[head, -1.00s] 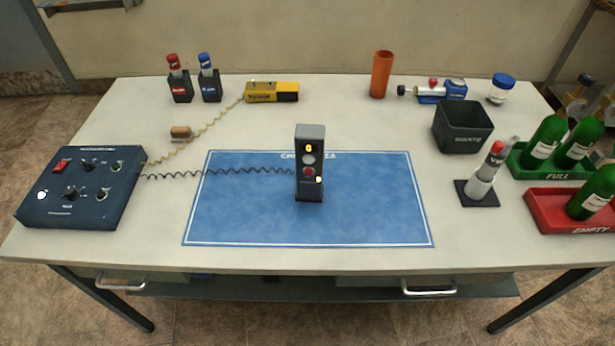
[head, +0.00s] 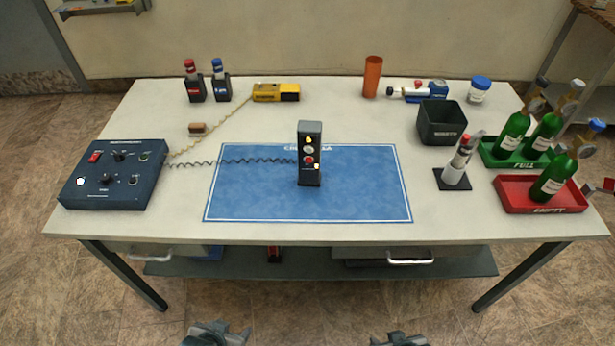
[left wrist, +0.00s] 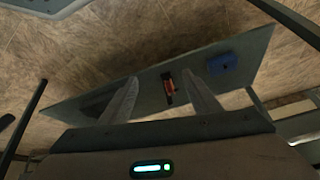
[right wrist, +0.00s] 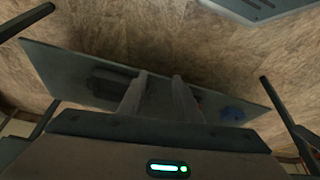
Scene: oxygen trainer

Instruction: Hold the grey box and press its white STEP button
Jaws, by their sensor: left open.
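The grey box (head: 309,155) stands upright on the blue mat (head: 260,195) in the middle of the table. Its dark front carries a yellow light at the top, a pale round part, a red button and a small pale spot at lower right. The lettering is too small to read, so I cannot tell which part is STEP. My left gripper (head: 217,333) is at the bottom edge of the head view, in front of the table and far from the box; its fingers are apart and empty (left wrist: 160,77). My right gripper (head: 398,338) is likewise there, its fingers apart, less widely, and empty (right wrist: 160,75).
A coiled cord runs from the box to a dark blue control panel (head: 115,175) at left. A yellow device (head: 275,93) lies at the back. A dark bin (head: 442,122), a green tray (head: 500,158) and a red tray (head: 520,205) with bottles stand at right. The mat is otherwise clear.

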